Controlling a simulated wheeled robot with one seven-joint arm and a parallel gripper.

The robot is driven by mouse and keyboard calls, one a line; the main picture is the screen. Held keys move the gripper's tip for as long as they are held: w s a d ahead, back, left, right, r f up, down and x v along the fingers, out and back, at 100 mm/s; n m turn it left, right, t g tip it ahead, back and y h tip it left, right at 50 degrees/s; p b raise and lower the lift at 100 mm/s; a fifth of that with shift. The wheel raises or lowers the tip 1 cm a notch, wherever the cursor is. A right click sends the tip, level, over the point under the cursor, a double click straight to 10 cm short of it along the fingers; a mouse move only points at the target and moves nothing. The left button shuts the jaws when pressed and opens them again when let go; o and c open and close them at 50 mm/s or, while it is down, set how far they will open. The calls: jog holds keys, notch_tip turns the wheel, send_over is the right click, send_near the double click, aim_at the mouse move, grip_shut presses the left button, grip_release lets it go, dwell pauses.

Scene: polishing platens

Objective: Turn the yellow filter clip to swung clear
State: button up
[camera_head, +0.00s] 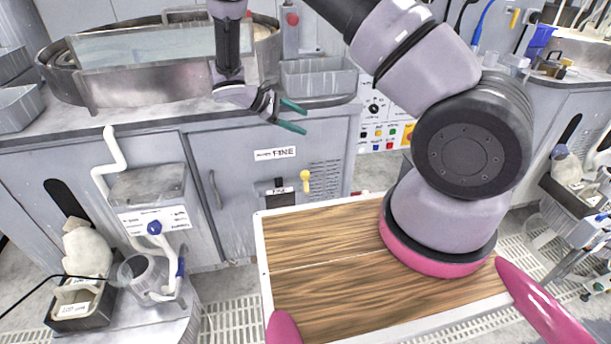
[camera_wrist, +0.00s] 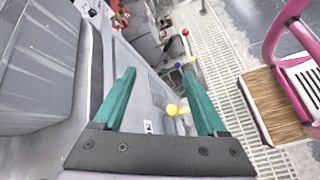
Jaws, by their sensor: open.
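The yellow filter clip (camera_head: 305,181) is on the front of the grey cabinet, right of a small black label reading FINE. It has a rounded knob at the top and a short arm pointing down. In the wrist view the yellow clip (camera_wrist: 172,110) shows between the green fingers, farther off against the cabinet front. My gripper (camera_head: 292,117) has green fingers spread apart with nothing between them. It is in front of the cabinet's top edge, above the clip and apart from it.
A wooden-topped board (camera_head: 330,290) on my own base lies below. A grey bin (camera_head: 318,80) and a round platen basin (camera_head: 150,75) stand on the counter. A filter unit with a white pipe (camera_head: 150,200) is at left. A control panel (camera_head: 385,125) is right of the clip.

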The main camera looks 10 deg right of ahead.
jog(key=a+f+n+t+h, duration=0.3)
jog(key=f+n+t, duration=0.3)
jog(key=f, duration=0.9)
jog(key=n+t+y, duration=0.1)
jog(key=n+t, duration=0.5)
jog(key=n, duration=0.3)
send_near(303, 177)
jog(key=x, duration=1.2)
jog(key=shift+f, duration=0.15)
jog(key=shift+c, duration=0.2)
grip_shut()
jog(key=shift+n+t+y, duration=0.5)
jog(key=shift+t+y, duration=0.2)
jog(key=shift+y, duration=0.4)
jog(key=shift+a, duration=0.1)
jog(key=shift+o, duration=0.2)
grip_release()
